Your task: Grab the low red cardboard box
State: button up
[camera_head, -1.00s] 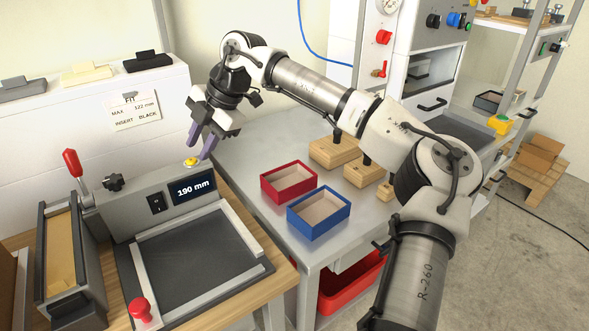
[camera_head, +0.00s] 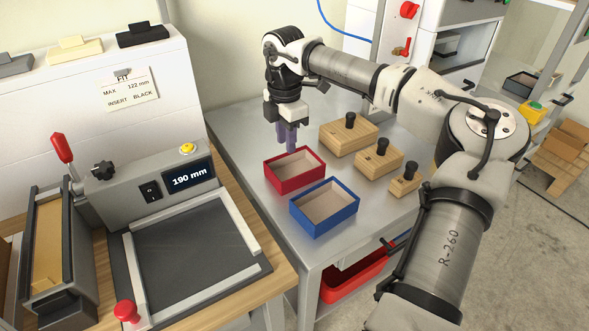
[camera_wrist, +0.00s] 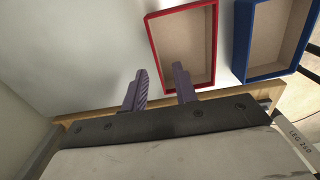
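The low red cardboard box (camera_head: 294,171) is open-topped with a tan inside and sits on the grey metal table, left of the blue box. It also shows in the wrist view (camera_wrist: 213,50), beyond the fingertips. My gripper (camera_head: 288,148) points down with its purple fingers above the far side of the red box. I cannot tell the exact height of the fingertips over the box.
A blue open box (camera_head: 324,207) stands close beside the red one. Several wooden blocks with black knobs (camera_head: 349,134) stand to the right. The machine with the 190 mm display (camera_head: 188,178) is at left. A red bin (camera_head: 355,279) sits below the table.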

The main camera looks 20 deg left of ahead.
aim_at(285, 154)
jog(key=shift+w+a+f+p, duration=0.1)
jog(key=shift+f+p, duration=0.35)
jog(key=shift+f, duration=0.9)
jog(key=shift+w+a+f+p, duration=0.1)
jog(key=shift+f+p, duration=0.35)
jog(key=shift+f, duration=0.85)
grip_shut()
